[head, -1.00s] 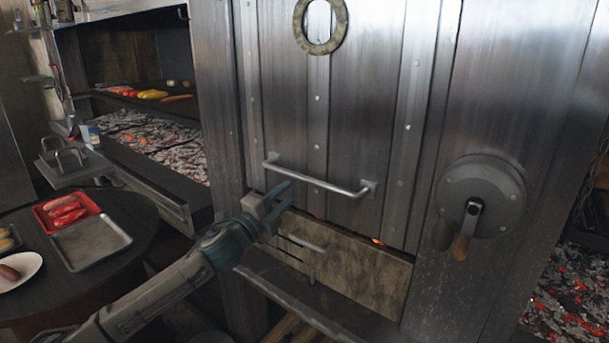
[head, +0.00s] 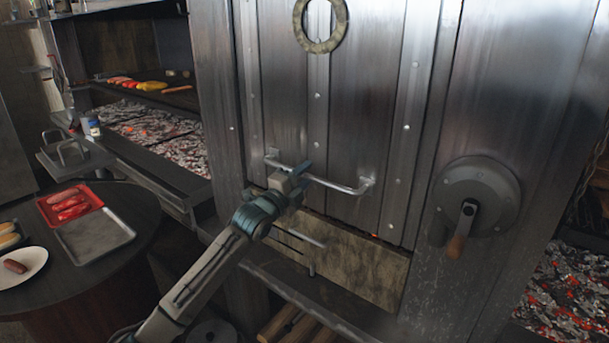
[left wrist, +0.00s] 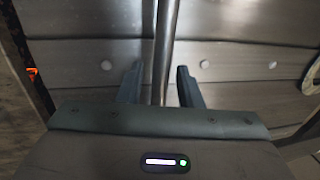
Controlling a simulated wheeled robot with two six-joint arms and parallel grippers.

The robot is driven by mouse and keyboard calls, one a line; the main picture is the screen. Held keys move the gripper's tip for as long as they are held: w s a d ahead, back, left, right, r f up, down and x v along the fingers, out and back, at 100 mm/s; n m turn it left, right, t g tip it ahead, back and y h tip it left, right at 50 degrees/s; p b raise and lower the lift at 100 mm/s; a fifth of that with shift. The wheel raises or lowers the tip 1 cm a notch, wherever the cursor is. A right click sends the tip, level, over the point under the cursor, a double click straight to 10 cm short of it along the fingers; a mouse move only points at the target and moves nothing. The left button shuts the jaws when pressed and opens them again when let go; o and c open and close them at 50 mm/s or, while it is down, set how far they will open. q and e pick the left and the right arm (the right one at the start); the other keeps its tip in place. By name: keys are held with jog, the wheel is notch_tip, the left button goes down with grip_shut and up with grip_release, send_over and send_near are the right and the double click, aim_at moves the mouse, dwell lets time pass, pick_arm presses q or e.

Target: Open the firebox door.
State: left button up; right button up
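The firebox door (head: 335,110) is a tall panel of riveted metal planks, and it stands shut in its frame. A silver bar handle (head: 335,185) runs across its lower part. My left gripper (head: 303,170) is at the left part of this bar. In the left wrist view, the bar (left wrist: 161,60) passes between the two fingers of my left gripper (left wrist: 161,85), which are apart with a gap on each side of the bar. Glowing embers show at the door's bottom edge. My right gripper is in neither view.
A round plate with a wooden-handled crank (head: 462,230) is right of the door. A stone-coloured lower panel (head: 350,265) with a small handle lies below. At left, a round table (head: 90,285) holds a red tray (head: 98,199), a metal tray (head: 125,236) and a white plate (head: 35,262).

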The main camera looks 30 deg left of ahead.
pick_arm(q)
grip_shut()
